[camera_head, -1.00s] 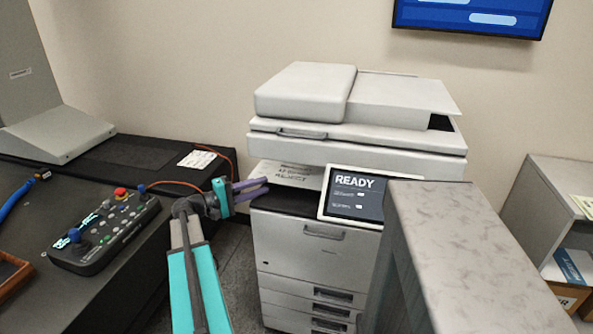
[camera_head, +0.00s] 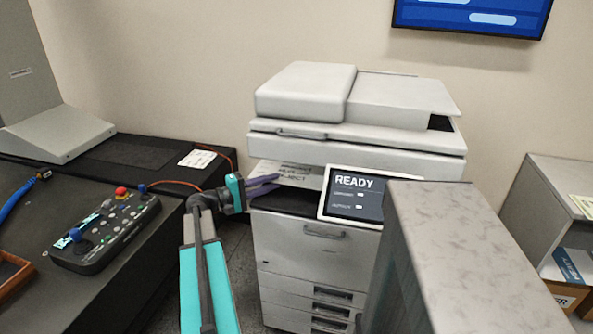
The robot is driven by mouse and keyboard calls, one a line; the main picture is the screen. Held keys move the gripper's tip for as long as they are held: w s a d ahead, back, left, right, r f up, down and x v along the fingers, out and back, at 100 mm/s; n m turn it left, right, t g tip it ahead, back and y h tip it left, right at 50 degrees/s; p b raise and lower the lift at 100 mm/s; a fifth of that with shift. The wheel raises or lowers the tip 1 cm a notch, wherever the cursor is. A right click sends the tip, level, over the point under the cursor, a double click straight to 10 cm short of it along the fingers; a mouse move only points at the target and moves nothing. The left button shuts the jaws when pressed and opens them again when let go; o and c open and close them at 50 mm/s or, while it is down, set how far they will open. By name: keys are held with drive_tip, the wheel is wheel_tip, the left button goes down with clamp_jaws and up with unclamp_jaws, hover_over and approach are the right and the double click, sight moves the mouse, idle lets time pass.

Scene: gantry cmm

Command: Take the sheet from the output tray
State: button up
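The printer (camera_head: 305,225) stands in the middle. A pale sheet with dark printed lines (camera_head: 298,172) shows at the mouth of its output tray, below the scanner part. The dark tray opening (camera_head: 290,203) lies just under it. My gripper (camera_head: 279,183) reaches in from the left, its purple fingers at the sheet's left edge. A narrow gap shows between the fingers, so it looks open. I cannot tell whether a finger touches the sheet. The sheet's far part is hidden inside the printer.
The printer's READY screen (camera_head: 354,195) is close right of the tray. A grey panel (camera_head: 450,240) stands in front at the right. A dark bench (camera_head: 110,290) with a control box (camera_head: 105,232) is at the left. A shelf (camera_head: 545,200) stands far right.

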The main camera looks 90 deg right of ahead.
clamp_jaws()
